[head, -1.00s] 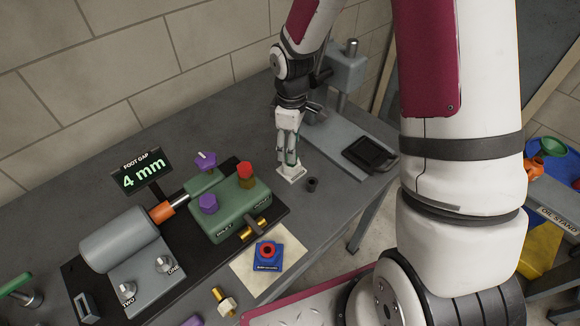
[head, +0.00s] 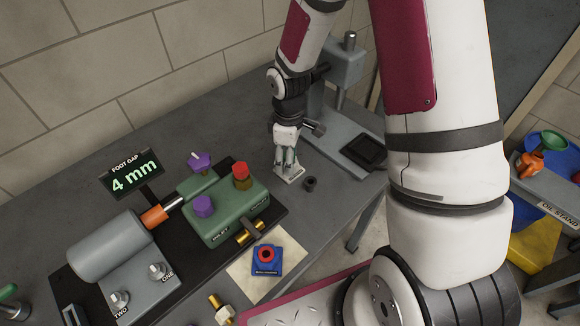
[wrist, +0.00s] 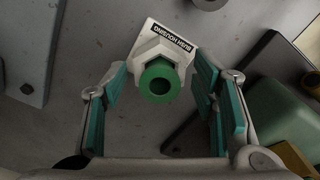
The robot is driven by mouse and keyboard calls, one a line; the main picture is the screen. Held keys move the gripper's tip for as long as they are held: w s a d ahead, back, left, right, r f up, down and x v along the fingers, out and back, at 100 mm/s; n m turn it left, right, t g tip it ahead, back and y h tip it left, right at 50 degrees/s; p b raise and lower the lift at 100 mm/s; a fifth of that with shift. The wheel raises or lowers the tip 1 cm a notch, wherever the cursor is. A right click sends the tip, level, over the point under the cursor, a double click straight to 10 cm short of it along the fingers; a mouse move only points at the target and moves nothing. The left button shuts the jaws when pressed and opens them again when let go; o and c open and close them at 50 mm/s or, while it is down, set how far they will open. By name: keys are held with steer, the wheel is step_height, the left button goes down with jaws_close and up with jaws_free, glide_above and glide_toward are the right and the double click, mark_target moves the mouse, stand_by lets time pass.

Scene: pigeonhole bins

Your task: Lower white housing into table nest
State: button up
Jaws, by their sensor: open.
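The white housing (wrist: 152,48) has a label, a hex collar and a green ring on top. It also shows in the head view (head: 291,174), at or near the grey table top below my fingers. My gripper (wrist: 164,92) is open, with one teal-padded finger on each side of the housing and gaps between pads and collar. In the head view my gripper (head: 286,160) points down at the housing. I cannot pick out the table nest for certain; the housing's underside is hidden.
A small dark ring (head: 310,183) stands close right of the housing. A green valve block (head: 228,212) with purple and red knobs is to the left. A grey press (head: 345,68) and black tray (head: 364,152) are behind right. A blue part (head: 265,260) lies on a cream mat.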

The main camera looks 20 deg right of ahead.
jaws_close()
steer(key=shift+r, duration=0.1)
steer(key=shift+r, duration=0.1)
steer(key=shift+r+p, duration=1.7)
steer(key=shift+r, duration=2.15)
steer(key=shift+w, duration=0.1)
